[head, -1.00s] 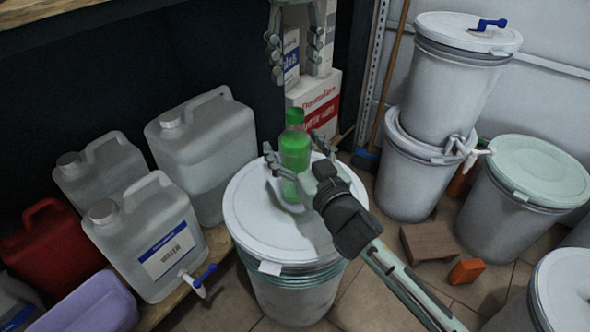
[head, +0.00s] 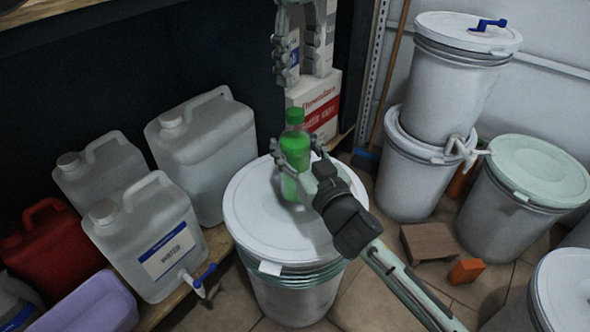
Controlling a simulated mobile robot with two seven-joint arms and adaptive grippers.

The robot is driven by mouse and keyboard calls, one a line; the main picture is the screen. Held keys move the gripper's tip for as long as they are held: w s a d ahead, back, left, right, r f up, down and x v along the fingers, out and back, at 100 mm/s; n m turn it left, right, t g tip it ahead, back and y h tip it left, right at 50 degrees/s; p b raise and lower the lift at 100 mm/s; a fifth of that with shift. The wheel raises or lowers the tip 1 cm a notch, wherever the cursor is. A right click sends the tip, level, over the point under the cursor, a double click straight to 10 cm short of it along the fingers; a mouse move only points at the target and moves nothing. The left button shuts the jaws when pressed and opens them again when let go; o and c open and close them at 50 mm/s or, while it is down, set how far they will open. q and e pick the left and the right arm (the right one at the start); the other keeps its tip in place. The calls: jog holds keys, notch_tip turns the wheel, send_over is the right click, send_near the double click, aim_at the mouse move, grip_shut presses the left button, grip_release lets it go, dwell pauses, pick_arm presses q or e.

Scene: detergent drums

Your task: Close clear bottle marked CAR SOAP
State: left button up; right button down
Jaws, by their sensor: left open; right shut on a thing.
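A clear bottle (head: 294,143) with green contents stands upright on the white lid of a drum (head: 248,212) in the middle of the head view. A green cap (head: 295,116) is on its top; I cannot tell how tightly it sits. No CAR SOAP marking can be read from here. My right gripper (head: 298,165) is shut on the bottle's body, and its fingers hide part of the lower half. My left gripper (head: 301,68) is open and empty, above the bottle and apart from the cap, pointing down.
Clear jugs (head: 202,150), one marked WATER (head: 150,240) with a blue-handled tap, stand on the shelf at left beside a red can (head: 45,245). Boxes (head: 316,100) stand behind the bottle. Stacked drums (head: 455,85) and a green-lidded drum (head: 520,200) are at right.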

pick_arm(q)
jog(key=n, duration=0.4)
jog(key=shift+s+d+n, duration=0.1)
jog(key=shift+d+n, duration=0.1)
jog(key=shift+n, duration=0.2)
jog(key=n, duration=0.5)
jog(key=shift+d, duration=0.1)
jog(key=n, duration=0.9)
jog(key=shift+n, duration=0.3)
jog(key=n, duration=0.2)
jog(key=shift+n, duration=0.4)
jog(key=n, duration=0.4)
jog(key=shift+n, duration=0.4)
jog(key=n, duration=0.4)
jog(key=shift+a+n, duration=0.25)
jog(key=shift+n, duration=0.15)
jog(key=n, duration=0.5)
jog(key=shift+a, duration=0.25)
jog(key=shift+f, duration=0.1)
